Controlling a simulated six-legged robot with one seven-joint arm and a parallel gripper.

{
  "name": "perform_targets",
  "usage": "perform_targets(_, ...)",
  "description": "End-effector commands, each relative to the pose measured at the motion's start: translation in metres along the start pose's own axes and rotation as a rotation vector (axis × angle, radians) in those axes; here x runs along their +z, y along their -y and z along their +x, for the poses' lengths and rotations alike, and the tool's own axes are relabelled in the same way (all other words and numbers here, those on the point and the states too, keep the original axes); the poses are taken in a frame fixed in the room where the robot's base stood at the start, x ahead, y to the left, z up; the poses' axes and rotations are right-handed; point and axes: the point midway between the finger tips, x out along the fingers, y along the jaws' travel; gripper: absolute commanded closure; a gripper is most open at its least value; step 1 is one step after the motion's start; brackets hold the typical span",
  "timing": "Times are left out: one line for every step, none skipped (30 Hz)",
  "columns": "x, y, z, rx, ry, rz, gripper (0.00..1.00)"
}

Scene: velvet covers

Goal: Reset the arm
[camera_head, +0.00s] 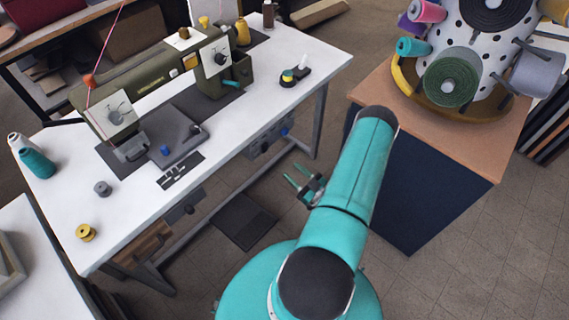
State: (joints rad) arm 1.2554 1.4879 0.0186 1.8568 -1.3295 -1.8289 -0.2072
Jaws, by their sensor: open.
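My gripper (296,180) shows left of my teal arm, near the middle of the view. Its two teal fingers are apart and nothing is between them. It hangs over the floor between the white sewing table (258,108) and the wooden-topped cabinet (440,141). My arm reaches up from the bottom middle and hides part of the gripper's mount.
A green sewing machine (150,82) stands on the white table with a teal spool (38,163), a grey spool (102,188) and a yellow spool (86,232). A dotted spool stand (490,75) sits on the cabinet. Open floor (345,265) lies right of my base.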

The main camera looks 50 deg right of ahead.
Motion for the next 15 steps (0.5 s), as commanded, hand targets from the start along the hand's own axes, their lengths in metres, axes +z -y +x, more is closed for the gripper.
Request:
perform_targets(0.0003,-0.0004,-0.0067,0.002,0.001,0.0,0.55)
perform_targets(0.0003,-0.0004,-0.0095,0.001,0.002,0.0,0.55)
perform_targets(0.0002,-0.0001,-0.0121,0.001,0.001,0.0,0.55)
perform_targets(0.0002,0.0001,-0.0136,0.0,0.001,0.001,0.55)
perform_targets(0.0001,0.0002,-0.0146,0.0,0.001,0.001,0.55)
perform_targets(0.0,0.0003,-0.0155,0.0,0.0,0.001,0.55)
perform_targets(0.0,0.0003,-0.0158,0.0,0.0,0.001,0.55)
perform_targets(0.0,0.0003,-0.0159,-0.001,0.0,0.001,0.55)
perform_targets(0.0,0.0003,-0.0159,0.0,0.0,0.0,0.55)
perform_targets(0.0,0.0003,-0.0158,-0.001,0.0,0.0,0.55)
perform_targets(0.0,0.0003,-0.0157,0.0,0.0,0.0,0.55)
perform_targets(0.0,0.0002,-0.0157,0.0,0.0,0.0,0.55)
perform_targets(0.0,0.0002,-0.0157,0.0,0.0,0.0,0.55)
perform_targets(0.0,0.0002,-0.0157,0.0,0.0,0.0,0.55)
perform_targets(0.0,0.0002,-0.0156,0.0,0.0,0.0,0.55)
